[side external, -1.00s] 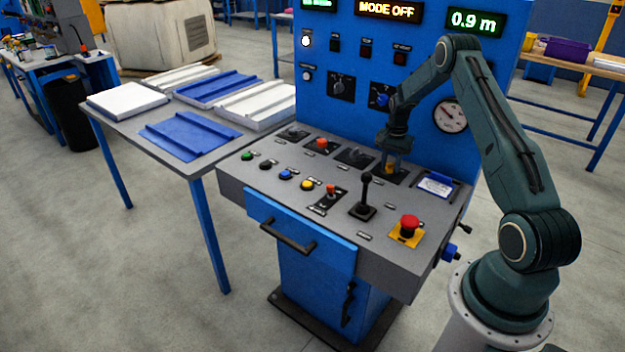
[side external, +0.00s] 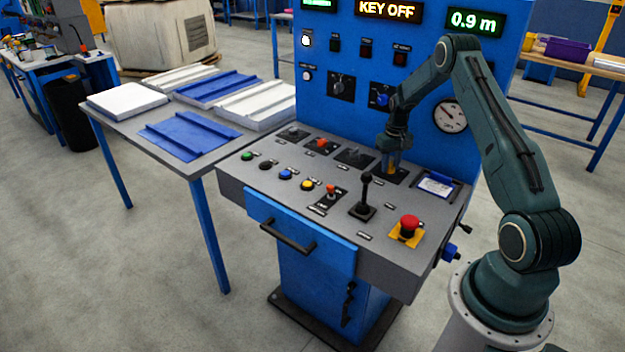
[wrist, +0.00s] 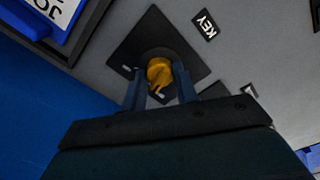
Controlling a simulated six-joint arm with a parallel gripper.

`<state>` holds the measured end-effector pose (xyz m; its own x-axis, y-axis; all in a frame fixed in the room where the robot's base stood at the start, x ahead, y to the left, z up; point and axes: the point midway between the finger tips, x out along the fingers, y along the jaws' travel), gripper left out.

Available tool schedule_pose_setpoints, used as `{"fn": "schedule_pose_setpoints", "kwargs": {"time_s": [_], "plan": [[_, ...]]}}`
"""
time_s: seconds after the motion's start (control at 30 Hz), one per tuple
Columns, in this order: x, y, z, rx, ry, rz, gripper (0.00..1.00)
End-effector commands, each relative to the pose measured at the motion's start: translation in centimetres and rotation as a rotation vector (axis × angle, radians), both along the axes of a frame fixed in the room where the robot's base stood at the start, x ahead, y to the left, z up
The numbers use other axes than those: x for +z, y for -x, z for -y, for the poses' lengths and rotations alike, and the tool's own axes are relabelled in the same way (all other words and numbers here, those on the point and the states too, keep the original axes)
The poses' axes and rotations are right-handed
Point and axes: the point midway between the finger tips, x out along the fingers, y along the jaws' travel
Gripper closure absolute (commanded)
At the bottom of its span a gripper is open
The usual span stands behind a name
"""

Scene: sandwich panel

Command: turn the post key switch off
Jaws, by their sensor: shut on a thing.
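The post key switch has a yellow knob (wrist: 160,73) on a dark square plate (wrist: 146,32), beside a "KEY" label (wrist: 205,25) in the wrist view. My gripper (wrist: 161,88) has a finger on each side of the yellow knob and is shut on it. In the side view my gripper (side external: 389,167) points down at the back right of the console top, and its fingers mostly hide the knob. The middle display (side external: 387,10) reads "KEY OFF".
The grey console top (side external: 255,182) carries several buttons, a black lever (side external: 366,190) and a red emergency stop (side external: 409,225). A framed card (side external: 437,186) lies just right of my gripper. The blue upright panel (side external: 425,85) stands close behind.

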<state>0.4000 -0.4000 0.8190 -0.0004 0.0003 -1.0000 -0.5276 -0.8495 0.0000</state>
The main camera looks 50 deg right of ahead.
Motion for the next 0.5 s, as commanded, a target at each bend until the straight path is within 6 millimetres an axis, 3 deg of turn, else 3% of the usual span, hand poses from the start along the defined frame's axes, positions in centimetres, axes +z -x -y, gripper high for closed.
{"fn": "schedule_pose_setpoints", "kwargs": {"time_s": [0.5], "plan": [[0.02, -0.06, 0.05, 0.441, 0.002, 0.002, 0.93]]}}
